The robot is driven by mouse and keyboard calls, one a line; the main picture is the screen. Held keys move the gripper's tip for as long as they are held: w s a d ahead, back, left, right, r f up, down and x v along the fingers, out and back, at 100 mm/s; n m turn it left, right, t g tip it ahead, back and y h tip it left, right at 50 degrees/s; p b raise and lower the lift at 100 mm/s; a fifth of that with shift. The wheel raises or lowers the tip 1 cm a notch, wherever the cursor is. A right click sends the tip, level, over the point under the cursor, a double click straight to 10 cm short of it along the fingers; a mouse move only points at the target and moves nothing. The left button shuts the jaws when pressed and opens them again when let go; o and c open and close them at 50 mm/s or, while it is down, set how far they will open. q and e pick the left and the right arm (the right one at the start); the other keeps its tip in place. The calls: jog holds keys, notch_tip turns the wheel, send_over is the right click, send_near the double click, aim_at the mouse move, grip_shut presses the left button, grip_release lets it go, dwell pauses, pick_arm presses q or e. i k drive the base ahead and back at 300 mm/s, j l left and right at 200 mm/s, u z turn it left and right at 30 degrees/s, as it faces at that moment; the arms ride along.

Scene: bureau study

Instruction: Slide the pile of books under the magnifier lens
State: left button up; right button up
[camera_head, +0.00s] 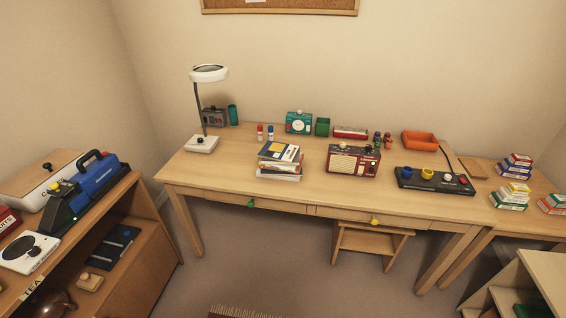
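The pile of books (280,161) lies on the wooden desk (230,170), left of its middle and close to the front edge. Its top book is dark blue, yellow and white; the books sit slightly askew. The magnifier stands to the left and a little behind the pile. Its round white lens head (209,73) is held up on a thin dark stem above its white base (201,144). The books are apart from the base, to its right. Neither of my grippers shows in the head view.
A red radio (353,160) stands right of the books. Two small bottles (265,132), a teal clock radio (299,122) and a green box (322,127) stand behind. A dark control panel (434,180) lies at the right. Desk surface between magnifier base and books is clear.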

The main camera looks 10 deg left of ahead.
aim_at(281, 159)
jog(key=i+l, duration=0.35)
jog(key=i, duration=0.2)
jog(key=i+l+u, duration=0.1)
jog(key=i+l, duration=0.2)
jog(key=i, duration=0.2)
jog(key=i+l, duration=0.4)
jog(key=i+u, duration=0.05)
jog(key=i, duration=0.1)
